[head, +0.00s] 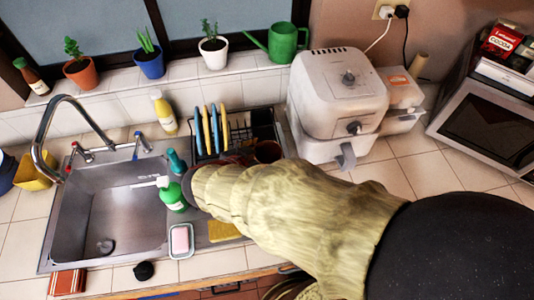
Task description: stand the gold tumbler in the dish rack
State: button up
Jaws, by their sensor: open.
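The dish rack (264,117) is a black wire rack on the counter right of the sink, against the back wall. Several blue and yellow plates stand upright in its left part. A brownish round cup-like thing (267,152) shows at the rack's front right, partly hidden by my arm; I cannot tell whether it is the gold tumbler. No other clearly gold tumbler shows. My arm reaches from the lower right across the counter and hides the area in front of the rack. My gripper's fingers do not show.
The steel sink (108,213) with its tall faucet (72,103) is at left. A grey air fryer (337,92) stands right of the rack.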

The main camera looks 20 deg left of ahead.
jog(key=p+v, duration=0.3)
jog(key=v, duration=0.9)
jog(key=w+r+n+t+y, duration=0.1)
jog(key=w+r+t+y, duration=0.1)
jog(key=w+r+y, duration=0.95)
jog(key=w+d+r+n+h, duration=0.2)
jog(key=w+d+r, duration=0.25)
jog(key=r, duration=0.25)
jog(key=s+d+f+g+h, duration=0.2)
jog(key=s+d, duration=0.3)
jog(key=d, duration=0.5)
jog(key=s+d+f+g+h, duration=0.2)
jog(key=s+d+f, duration=0.2)
jog(key=d, duration=0.6)
jog(key=s+d+f+g+h, duration=0.2)
jog(key=s+d+f, duration=0.1)
jog(key=s+d, duration=0.5)
jog(key=d, duration=0.3)
jog(key=shift+s+f+h, duration=0.2)
jog(key=shift+s+h, duration=0.05)
jog(key=shift+h, duration=0.1)
